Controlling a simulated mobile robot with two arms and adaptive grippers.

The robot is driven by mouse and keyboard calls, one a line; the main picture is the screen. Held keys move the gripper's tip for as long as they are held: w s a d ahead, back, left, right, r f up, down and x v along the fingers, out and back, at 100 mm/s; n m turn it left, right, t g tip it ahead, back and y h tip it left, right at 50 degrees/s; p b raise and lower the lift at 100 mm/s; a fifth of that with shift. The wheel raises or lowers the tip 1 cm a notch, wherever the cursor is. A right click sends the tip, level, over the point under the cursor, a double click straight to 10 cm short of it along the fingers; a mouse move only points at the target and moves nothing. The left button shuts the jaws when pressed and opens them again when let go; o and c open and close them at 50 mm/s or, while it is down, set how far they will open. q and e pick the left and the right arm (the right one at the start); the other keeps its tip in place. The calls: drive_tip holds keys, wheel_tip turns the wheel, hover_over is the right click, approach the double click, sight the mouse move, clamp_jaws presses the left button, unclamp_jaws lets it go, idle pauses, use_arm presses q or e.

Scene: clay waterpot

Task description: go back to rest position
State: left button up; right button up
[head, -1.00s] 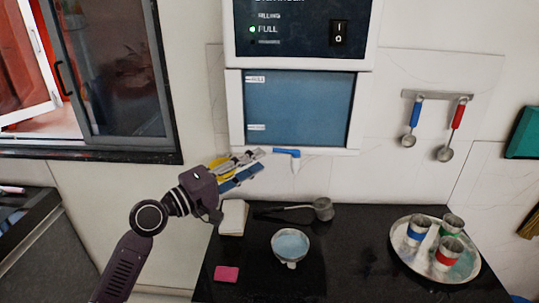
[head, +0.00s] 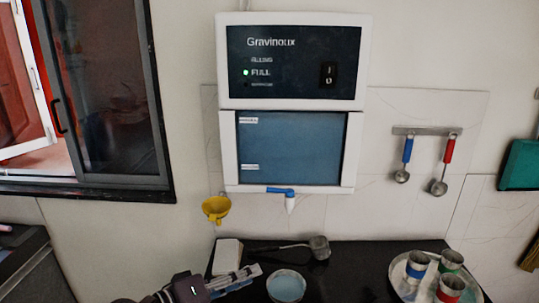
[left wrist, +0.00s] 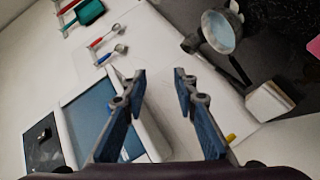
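My left gripper (head: 236,280) is low at the bottom edge of the head view, in front of the dark counter's left part. In the left wrist view its two blue-padded fingers (left wrist: 160,75) stand apart with nothing between them, so it is open and empty. A yellow cup-like piece (head: 215,208) is at the wall, left of and below the water purifier (head: 292,160), apart from the gripper. A small yellow bit (left wrist: 231,138) shows by a finger in the left wrist view. My right gripper is not in view.
On the dark counter (head: 345,275) are a white block (head: 227,256), a dark-handled ladle (head: 318,247), a water-filled bowl (head: 286,286) and a tray (head: 397,270) with metal cups. Two spoons (head: 440,187) hang on the wall. A window (head: 105,90) is at left.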

use_arm(q)
drive_tip(key=s+f+m+g+y, duration=0.2)
drive_tip(key=s+f+m+y, duration=0.1)
drive_tip(key=s+f, duration=0.7)
drive_tip(key=s+a+f+m+g+y, duration=0.1)
drive_tip(key=s+a+f+g+y, duration=0.1)
drive_tip(key=s+a+f+y, duration=0.3)
drive_tip(key=s+a+f+g, duration=0.15)
drive_tip(key=s+a, duration=0.25)
drive_tip(key=s, duration=0.4)
drive_tip(key=s+a+f+m+g+y, duration=0.1)
drive_tip(key=s+a+f+y, duration=0.25)
drive_tip(key=s, duration=0.25)
wheel_tip(320, 180, down, 29)
drive_tip(key=s+g, duration=0.2)
drive_tip(key=s, duration=0.1)
drive_tip(key=s+a+f, duration=0.1)
drive_tip(key=s+f, duration=0.6)
drive_tip(key=s, duration=0.1)
drive_tip(key=s+a+f, duration=0.2)
drive_tip(key=s+f, duration=0.5)
drive_tip(key=s, duration=0.1)
drive_tip(key=shift+s+a+f+g, duration=0.15)
drive_tip(key=shift+a+f+g, duration=0.1)
drive_tip(key=shift+g, duration=0.1)
